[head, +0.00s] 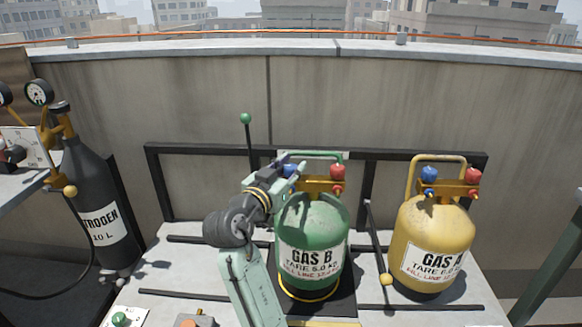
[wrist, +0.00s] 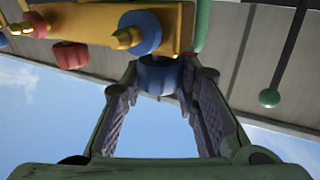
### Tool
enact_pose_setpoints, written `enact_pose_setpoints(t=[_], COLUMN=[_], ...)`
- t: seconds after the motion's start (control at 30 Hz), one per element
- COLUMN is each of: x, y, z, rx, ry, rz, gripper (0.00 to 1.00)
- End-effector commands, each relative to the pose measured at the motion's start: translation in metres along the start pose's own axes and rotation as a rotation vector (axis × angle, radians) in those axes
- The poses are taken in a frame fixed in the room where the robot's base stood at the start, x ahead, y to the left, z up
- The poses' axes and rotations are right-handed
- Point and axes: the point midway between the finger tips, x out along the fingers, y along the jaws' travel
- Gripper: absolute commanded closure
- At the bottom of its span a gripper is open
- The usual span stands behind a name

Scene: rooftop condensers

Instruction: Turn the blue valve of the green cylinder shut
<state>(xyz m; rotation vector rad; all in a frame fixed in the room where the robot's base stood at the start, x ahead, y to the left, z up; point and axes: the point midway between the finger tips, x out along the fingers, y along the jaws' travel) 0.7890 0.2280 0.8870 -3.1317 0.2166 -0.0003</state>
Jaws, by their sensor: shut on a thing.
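The green cylinder (head: 313,240), labelled GAS B, stands upright on a dark plate. Its blue valve (head: 289,170) is at the left of the brass manifold on top, partly hidden by my gripper (head: 284,168). In the wrist view the blue valve (wrist: 160,75) sits between the fingertips of my gripper (wrist: 158,78). The fingers are closed on it from both sides. The red valve (head: 337,172) is at the right of the same manifold; in the wrist view a red knob (wrist: 70,55) shows at the left.
A yellow cylinder (head: 432,240), GAS A, with blue and red valves stands to the right. A lever with a green ball (head: 246,119) rises behind my wrist. A black frame (head: 205,150) runs behind. A dark nitrogen cylinder (head: 95,190) stands at the left.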

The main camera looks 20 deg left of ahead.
Motion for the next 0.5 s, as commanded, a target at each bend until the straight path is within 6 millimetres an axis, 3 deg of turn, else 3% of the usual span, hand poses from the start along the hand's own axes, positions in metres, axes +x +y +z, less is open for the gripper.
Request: enact_pose_setpoints(t=[0.5], x=[0.0003], y=[-0.0030], z=[0.0017], rx=[-0.004], ry=[0.002], rz=[0.492], gripper=[1.00])
